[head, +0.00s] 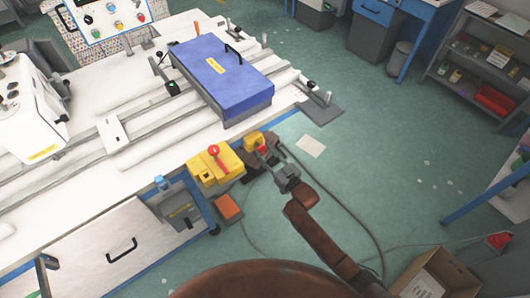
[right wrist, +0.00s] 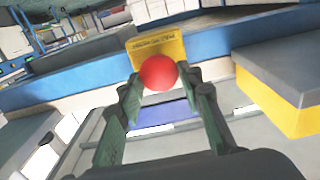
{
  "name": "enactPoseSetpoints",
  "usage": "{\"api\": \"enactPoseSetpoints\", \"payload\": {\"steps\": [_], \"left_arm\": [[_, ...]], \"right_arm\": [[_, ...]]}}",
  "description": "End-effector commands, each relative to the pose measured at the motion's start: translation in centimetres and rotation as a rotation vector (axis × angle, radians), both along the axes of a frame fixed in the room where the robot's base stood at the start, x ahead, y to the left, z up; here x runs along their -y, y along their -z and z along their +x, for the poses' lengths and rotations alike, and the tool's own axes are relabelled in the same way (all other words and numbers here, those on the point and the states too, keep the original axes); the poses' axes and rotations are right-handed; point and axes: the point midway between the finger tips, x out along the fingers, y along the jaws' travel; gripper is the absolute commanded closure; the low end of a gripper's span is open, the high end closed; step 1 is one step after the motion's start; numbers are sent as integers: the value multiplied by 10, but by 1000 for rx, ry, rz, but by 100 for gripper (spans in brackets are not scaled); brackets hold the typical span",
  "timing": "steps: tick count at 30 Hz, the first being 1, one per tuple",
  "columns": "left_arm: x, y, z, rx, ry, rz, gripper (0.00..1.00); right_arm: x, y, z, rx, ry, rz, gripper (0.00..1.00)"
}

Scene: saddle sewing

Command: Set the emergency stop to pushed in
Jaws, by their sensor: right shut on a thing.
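The emergency stop shows as a round red button (right wrist: 158,73) in front of a yellow plate (right wrist: 146,47) with dark lettering in the right wrist view. In the head view, its red button (head: 262,149) sits at the yellow housing (head: 254,138) on the table's near right corner. My right gripper (head: 270,158) is at this housing, reaching in from the lower right. In the right wrist view, the fingers of my right gripper (right wrist: 159,82) close on the red button from both sides. How deep the button sits is hidden. My left gripper is not in view.
Beside it stands a yellow box (head: 202,171) with a red-knobbed lever (head: 213,150). An orange pad (head: 227,207) is below. A blue case (head: 224,75) lies on the white table (head: 75,195). The green floor (head: 370,150) to the right is mostly clear, with cables.

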Motion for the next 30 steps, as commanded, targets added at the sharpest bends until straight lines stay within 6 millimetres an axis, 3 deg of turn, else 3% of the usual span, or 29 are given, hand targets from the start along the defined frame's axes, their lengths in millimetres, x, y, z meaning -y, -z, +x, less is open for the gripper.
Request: {"api": "enactPoseSetpoints", "payload": {"steps": [11,12,19,30], "left_arm": [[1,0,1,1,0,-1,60],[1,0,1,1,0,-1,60],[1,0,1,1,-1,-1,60],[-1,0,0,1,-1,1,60]], "right_arm": [[-8,-1,10,1,-1,1,100],[-8,-1,10,1,-1,1,65],[-7,0,10,0,0,0,50],[-2,1,4,-2,1,-1,50]]}}
